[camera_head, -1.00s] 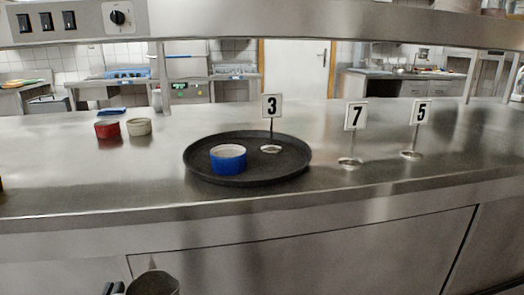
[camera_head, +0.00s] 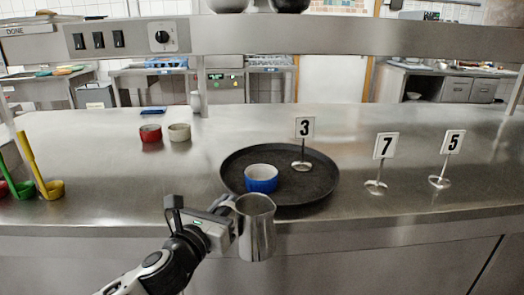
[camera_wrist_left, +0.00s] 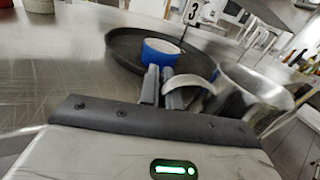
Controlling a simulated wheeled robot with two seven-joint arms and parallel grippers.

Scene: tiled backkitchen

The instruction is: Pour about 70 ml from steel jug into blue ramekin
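The steel jug (camera_head: 257,230) hangs in the air at the counter's front edge, roughly upright, in front of the tray. My left gripper (camera_head: 226,207) is shut on its handle; in the left wrist view the fingers (camera_wrist_left: 168,88) meet the curved handle (camera_wrist_left: 203,83), with the jug body (camera_wrist_left: 250,95) to the right. The blue ramekin (camera_head: 261,179), white inside, stands on the round black tray (camera_head: 310,189), beyond the jug; it also shows in the left wrist view (camera_wrist_left: 160,52). The jug's contents cannot be seen. My right gripper is out of view.
Table sign 3 (camera_head: 304,129) stands on the tray behind the ramekin; signs 7 (camera_head: 385,147) and 5 (camera_head: 453,143) stand to the right. Red (camera_head: 150,133) and cream (camera_head: 179,132) ramekins stand at back left. A yellow ladle (camera_head: 53,189) is at far left. A steel shelf crosses above.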

